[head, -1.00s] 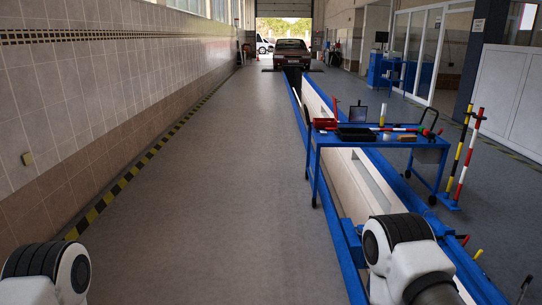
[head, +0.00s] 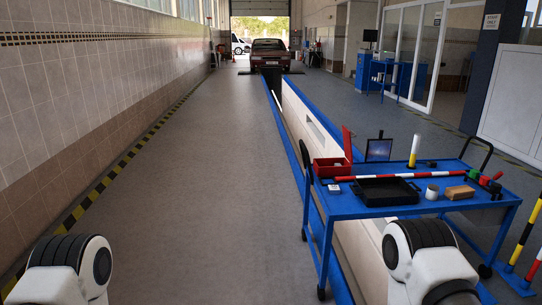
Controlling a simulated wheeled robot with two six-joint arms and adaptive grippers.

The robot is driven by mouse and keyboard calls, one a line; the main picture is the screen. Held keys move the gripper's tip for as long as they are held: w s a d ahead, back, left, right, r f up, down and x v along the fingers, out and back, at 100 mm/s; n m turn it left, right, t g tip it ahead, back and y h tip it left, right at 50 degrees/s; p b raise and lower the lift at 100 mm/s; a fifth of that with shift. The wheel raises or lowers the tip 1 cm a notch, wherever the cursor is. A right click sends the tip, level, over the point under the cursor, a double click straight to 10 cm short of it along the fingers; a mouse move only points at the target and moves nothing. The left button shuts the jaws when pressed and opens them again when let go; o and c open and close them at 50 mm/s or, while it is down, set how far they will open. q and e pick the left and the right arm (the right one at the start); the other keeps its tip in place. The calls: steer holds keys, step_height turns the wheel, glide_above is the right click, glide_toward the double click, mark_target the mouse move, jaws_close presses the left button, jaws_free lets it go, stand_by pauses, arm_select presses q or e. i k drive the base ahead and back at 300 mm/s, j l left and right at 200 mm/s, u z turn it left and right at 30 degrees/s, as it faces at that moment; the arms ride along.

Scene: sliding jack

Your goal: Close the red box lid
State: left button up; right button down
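A small red box (head: 330,169) stands at the left back part of the blue table. Its red lid (head: 347,146) is raised and stands upright at the right side of the box, so the box is open. Neither of my grippers shows. Only white and black parts of my two arms are at the bottom left and bottom right of the head view, apart from the box.
The blue wheeled table (head: 440,208) holds a black tray (head: 386,196), a white cup (head: 432,192), a brown block (head: 459,192), a tablet (head: 378,150) and a red-white bar (head: 390,176). Striped posts (head: 524,237) stand at right. The left floor (head: 190,200) is clear.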

mark_target(347, 134)
steer(key=i+z, duration=0.1)
steer(key=i, duration=0.65)
steer(key=i+z, duration=0.1)
steer(key=i, duration=0.65)
steer(key=i+z, duration=0.15)
steer(key=i, duration=0.6)
steer(key=i+j+z, duration=0.1)
steer(key=i, duration=0.65)
